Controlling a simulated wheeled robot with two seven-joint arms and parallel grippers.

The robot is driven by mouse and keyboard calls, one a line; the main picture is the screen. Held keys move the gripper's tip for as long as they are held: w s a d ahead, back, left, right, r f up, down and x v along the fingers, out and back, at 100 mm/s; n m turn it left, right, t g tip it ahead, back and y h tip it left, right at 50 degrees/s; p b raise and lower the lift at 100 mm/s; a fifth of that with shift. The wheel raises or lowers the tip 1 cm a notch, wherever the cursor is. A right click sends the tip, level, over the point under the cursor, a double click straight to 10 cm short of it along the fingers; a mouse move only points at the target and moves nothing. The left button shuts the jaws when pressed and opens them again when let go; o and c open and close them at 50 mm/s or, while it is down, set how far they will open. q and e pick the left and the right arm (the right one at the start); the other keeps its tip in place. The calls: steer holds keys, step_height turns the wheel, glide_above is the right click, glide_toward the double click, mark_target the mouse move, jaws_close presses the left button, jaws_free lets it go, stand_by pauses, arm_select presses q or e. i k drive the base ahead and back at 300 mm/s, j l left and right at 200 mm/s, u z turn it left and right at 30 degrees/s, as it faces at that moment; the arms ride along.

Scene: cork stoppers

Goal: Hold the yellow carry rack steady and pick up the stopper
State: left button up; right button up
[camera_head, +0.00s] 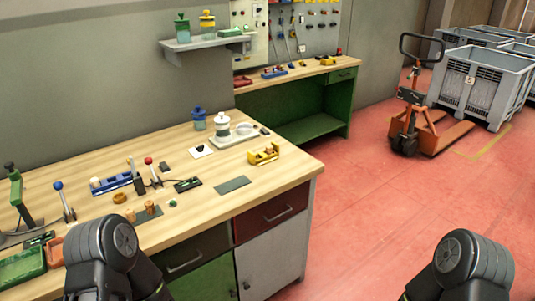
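The yellow carry rack (262,155) stands on the wooden workbench near its right end, apart from the things around it. It looks upright and has dark gaps along its side; I cannot tell what is in it. Small cork-coloured pieces, which look like stoppers, are at the front left of the bench: one (131,215), another (150,207) by a dark mat, and a flatter one (119,197). They are too small to tell apart clearly. Only dark upper parts of my two arms show at the bottom edge. Neither gripper is in view, and nothing touches the rack.
A white jar (221,124) on a pale tray and a blue jar (198,118) stand behind the rack. A blue holder (112,183) and upright levers stand at the left. A grey-green mat (233,184) lies bare near the front edge. An orange pallet truck (412,115) stands far right.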

mark_target(269, 148)
steer(key=z, duration=1.05)
steer(key=i, duration=4.8)
steer(key=u, duration=4.25)
